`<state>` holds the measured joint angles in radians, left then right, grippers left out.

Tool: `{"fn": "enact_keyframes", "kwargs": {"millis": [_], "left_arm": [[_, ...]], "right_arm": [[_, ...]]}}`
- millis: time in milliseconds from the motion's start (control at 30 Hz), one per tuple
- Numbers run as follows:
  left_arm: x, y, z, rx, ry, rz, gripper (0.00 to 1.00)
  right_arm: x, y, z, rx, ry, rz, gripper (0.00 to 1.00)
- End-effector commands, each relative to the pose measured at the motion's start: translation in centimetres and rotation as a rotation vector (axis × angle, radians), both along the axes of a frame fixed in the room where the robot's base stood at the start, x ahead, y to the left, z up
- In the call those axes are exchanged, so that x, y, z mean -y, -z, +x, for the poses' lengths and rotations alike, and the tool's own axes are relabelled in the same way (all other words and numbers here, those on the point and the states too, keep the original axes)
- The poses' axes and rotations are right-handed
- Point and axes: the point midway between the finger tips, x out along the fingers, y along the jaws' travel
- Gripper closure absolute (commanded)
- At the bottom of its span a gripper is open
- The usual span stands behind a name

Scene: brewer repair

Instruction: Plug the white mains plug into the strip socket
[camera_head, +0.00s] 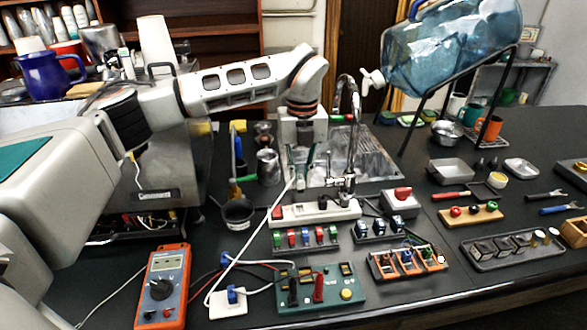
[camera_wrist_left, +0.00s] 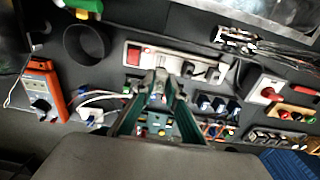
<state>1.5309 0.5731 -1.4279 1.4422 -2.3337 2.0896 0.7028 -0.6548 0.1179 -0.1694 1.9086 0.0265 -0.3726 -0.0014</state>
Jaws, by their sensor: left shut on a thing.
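My left gripper (camera_head: 302,180) comes down from above, just behind the strip socket, with its fingers pointing down. It is shut on the white mains plug (camera_head: 299,185), which is small and mostly hidden by the fingers. A white cable runs from there down to the front of the table. The white strip socket (camera_head: 345,211) lies below and in front, with a red switch at its left end. It also shows in the left wrist view (camera_wrist_left: 168,59), beyond the fingertips (camera_wrist_left: 160,84). The gripper appears above the strip; contact cannot be told. My right gripper is not in view.
A black cup (camera_head: 238,213) is left of the strip. An orange multimeter (camera_head: 163,287), a green board (camera_head: 339,295) and a white box (camera_head: 229,306) lie in front.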

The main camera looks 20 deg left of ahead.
Motion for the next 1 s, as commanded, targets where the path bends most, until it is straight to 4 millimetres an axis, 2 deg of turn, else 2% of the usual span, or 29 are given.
{"fn": "enact_keyframes", "kwargs": {"millis": [733,1000], "left_arm": [[0.0,5.9,0.0,-0.001,0.000,-0.001,1.00],[0.0,5.7,0.0,0.001,0.000,0.000,1.00]], "right_arm": [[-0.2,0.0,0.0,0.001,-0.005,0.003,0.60],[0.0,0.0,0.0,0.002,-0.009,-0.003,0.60]]}}
